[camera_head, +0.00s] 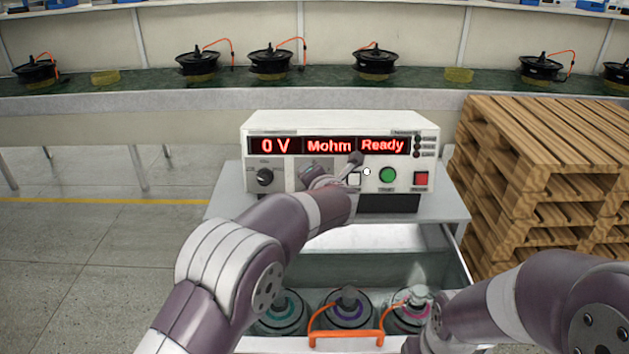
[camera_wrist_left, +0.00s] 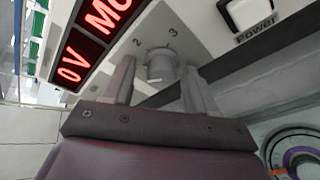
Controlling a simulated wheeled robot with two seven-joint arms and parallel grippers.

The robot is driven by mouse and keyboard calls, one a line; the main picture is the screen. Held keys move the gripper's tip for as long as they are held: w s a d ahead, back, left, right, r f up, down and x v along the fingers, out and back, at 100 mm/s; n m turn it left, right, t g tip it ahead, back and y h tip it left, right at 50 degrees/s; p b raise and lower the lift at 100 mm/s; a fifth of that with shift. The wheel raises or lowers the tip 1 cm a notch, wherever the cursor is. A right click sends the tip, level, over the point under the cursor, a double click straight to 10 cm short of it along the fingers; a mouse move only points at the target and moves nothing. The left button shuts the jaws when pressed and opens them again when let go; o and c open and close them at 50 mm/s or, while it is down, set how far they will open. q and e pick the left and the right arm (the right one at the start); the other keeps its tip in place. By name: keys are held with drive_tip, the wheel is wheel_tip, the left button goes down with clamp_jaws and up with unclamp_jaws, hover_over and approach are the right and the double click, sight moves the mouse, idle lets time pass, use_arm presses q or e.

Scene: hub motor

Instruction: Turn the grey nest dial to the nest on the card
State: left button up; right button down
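The grey nest dial (camera_wrist_left: 160,65) is a short round knob on the tester's front panel, with numerals 2 and 3 printed beside it in the left wrist view. My left gripper (camera_wrist_left: 158,78) is open, with one finger on each side of the dial; I cannot tell whether they touch it. In the head view my left gripper (camera_head: 334,169) is in front of the panel and largely hides the dial. I cannot make out the dial's pointer or a card. My right arm (camera_head: 545,305) is at the lower right; its gripper cannot be made out clearly.
The tester (camera_head: 340,122) shows "0 V", "Mohm" and "Ready". It has a black knob (camera_head: 264,177), a white power button (camera_head: 354,179), a green button (camera_head: 387,175) and a red button (camera_head: 421,178). An orange-handled carrier (camera_head: 346,338) with motors stands in front. Pallets (camera_head: 545,150) are stacked right.

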use_arm(q)
drive_tip(key=shift+s+d, duration=0.1)
drive_tip(key=b+v, duration=0.1)
drive_tip(key=v, duration=1.1)
drive_tip(key=shift+s+r+b, duration=0.15)
drive_tip(key=shift+s+b, duration=0.1)
drive_tip(key=shift+b, duration=0.05)
